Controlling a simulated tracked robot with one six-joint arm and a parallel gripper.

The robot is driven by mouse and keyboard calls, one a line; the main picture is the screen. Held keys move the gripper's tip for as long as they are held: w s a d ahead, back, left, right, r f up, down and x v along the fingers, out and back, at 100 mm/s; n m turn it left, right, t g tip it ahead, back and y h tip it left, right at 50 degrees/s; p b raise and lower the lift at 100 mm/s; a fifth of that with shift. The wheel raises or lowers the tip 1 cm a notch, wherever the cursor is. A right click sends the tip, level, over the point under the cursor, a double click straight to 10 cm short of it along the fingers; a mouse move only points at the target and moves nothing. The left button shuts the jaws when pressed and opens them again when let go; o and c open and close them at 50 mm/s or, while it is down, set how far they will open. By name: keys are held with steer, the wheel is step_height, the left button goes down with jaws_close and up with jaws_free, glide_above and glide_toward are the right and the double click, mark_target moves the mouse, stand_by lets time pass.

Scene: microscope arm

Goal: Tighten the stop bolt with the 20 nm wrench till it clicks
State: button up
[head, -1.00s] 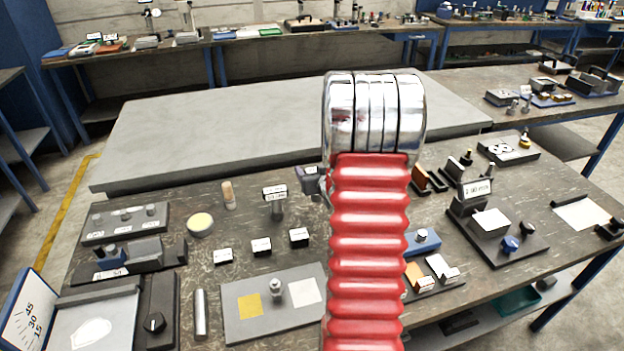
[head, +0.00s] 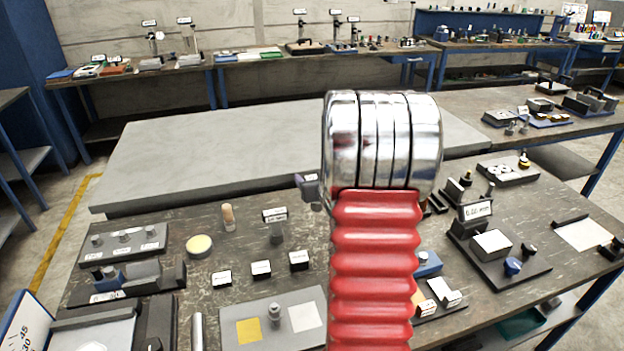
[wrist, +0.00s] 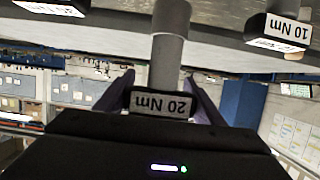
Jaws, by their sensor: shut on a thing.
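My gripper (wrist: 160,95) is shut on a black block labelled 20 Nm (wrist: 161,104), seen upside down in the wrist view between two purple-grey fingers. A grey round shaft (wrist: 168,45) runs from the block toward the table surface. In the head view my red and chrome arm hides most of the gripper; only a bit of a grey-purple finger (head: 308,188) shows at its left. The wrist view also shows a separate 20 Nm label (wrist: 48,8) and a 10 Nm block (wrist: 278,32). I cannot tell which part is the stop bolt.
A labelled block on a post (head: 275,215) stands left of my arm. Small labelled blocks (head: 261,269) and a plate with yellow and white squares (head: 254,309) lie in front. A fixture with a blue knob (head: 512,267) is at right. A bare grey slab (head: 220,150) lies behind.

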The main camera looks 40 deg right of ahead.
steer(key=shift+n+t+y, duration=0.4)
steer(key=shift+n+y, duration=0.3)
steer(key=shift+y, duration=0.1)
steer(key=s+a+r, duration=0.1)
steer(key=r, duration=0.1)
steer(key=s+a+r, duration=0.1)
steer(key=s, duration=0.1)
steer(key=shift+r, duration=0.4)
steer(key=shift+s+a+r, duration=0.2)
steer(key=shift+s+a, duration=0.1)
steer(key=shift+s, duration=0.1)
